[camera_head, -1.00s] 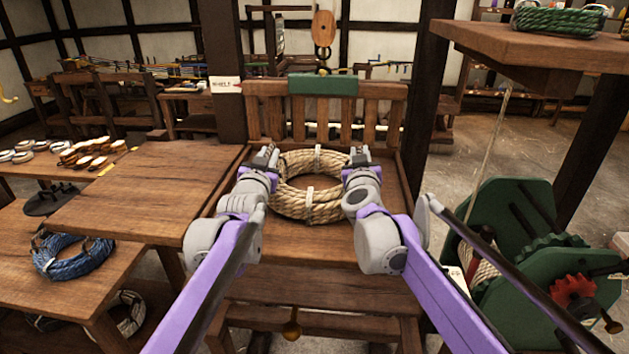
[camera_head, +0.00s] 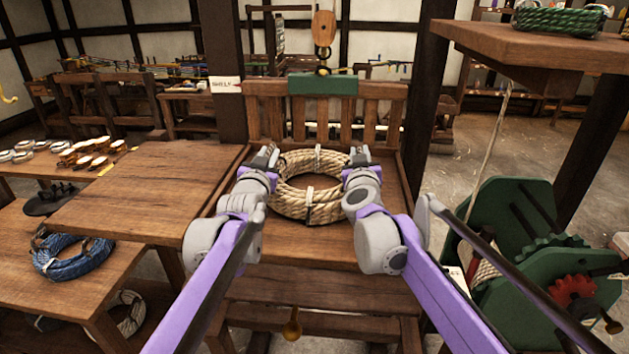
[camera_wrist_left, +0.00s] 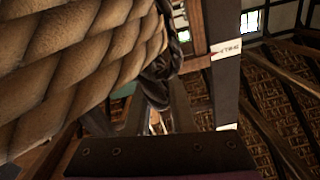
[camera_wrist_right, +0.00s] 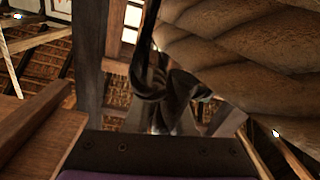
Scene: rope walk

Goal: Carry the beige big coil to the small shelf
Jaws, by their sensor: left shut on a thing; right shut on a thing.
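The beige big coil (camera_head: 305,205) is a ring of thick rope with pale and dark ties, in the middle of the head view. It lies level over a wooden surface with a slatted back (camera_head: 330,250); I cannot tell whether it touches it. My left gripper (camera_head: 268,157) is shut on its left side and my right gripper (camera_head: 357,157) on its right side. The coil fills the upper left of the left wrist view (camera_wrist_left: 75,60) and the upper right of the right wrist view (camera_wrist_right: 250,50). I cannot tell which furniture is the small shelf.
A small sign (camera_head: 226,85) reading SHELF is on the dark post at left. Wooden tables (camera_head: 150,195) stand left, with a blue coil (camera_head: 72,262). A green machine (camera_head: 520,240) and a raised table (camera_head: 530,45) with a green coil (camera_head: 560,18) are at right.

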